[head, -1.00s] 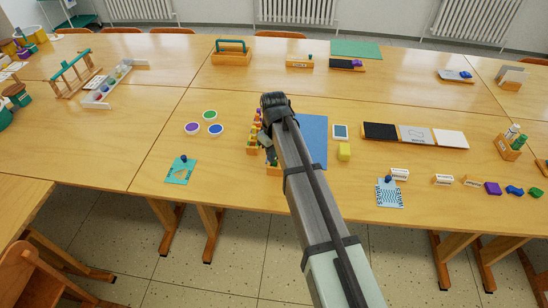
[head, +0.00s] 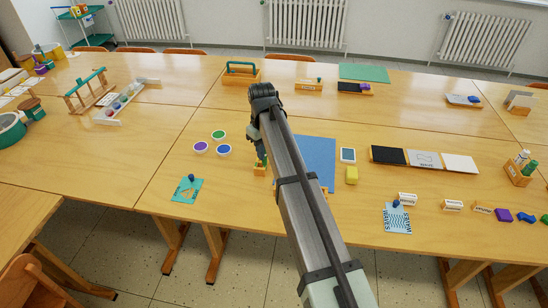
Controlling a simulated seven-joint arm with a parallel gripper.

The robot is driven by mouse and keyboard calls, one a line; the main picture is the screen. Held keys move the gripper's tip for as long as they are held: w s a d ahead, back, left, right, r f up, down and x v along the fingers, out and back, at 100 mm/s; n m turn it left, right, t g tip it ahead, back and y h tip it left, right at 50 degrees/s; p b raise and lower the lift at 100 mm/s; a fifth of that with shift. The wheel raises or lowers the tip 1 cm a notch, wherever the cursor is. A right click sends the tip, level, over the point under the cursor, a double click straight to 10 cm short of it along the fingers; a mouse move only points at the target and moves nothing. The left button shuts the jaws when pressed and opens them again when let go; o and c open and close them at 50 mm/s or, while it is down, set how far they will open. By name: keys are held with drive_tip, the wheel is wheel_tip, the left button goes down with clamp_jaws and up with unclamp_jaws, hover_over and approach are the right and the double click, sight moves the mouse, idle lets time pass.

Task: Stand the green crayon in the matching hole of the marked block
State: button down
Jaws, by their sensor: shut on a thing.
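My gripper (head: 259,148) hangs down from the end of my arm, left of the blue mat. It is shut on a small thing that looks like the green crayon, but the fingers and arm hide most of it. Just below the gripper in the picture is a small wooden block (head: 260,170), partly covered. I cannot tell whether the held thing touches it. The holes and marks of the block are too small or too hidden to make out.
A teal card (head: 187,189) lies nearer. The table between is clear.

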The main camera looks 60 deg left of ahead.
drive_tip(key=shift+w+a+m, duration=0.3)
drive_tip(key=shift+a+m, duration=0.6)
drive_tip(key=shift+m, duration=0.45)
drive_tip(key=shift+w+a+m, duration=0.25)
drive_tip(key=shift+a+m, duration=0.7)
drive_tip(key=shift+m, duration=0.35)
drive_tip(key=shift+w+a+m, duration=0.3)
drive_tip(key=shift+a+m, duration=0.6)
drive_tip(key=shift+m, duration=0.45)
drive_tip(key=shift+f, duration=2.75)
drive_tip(key=shift+f, duration=1.4)
drive_tip(key=c, duration=1)
unclamp_jaws()
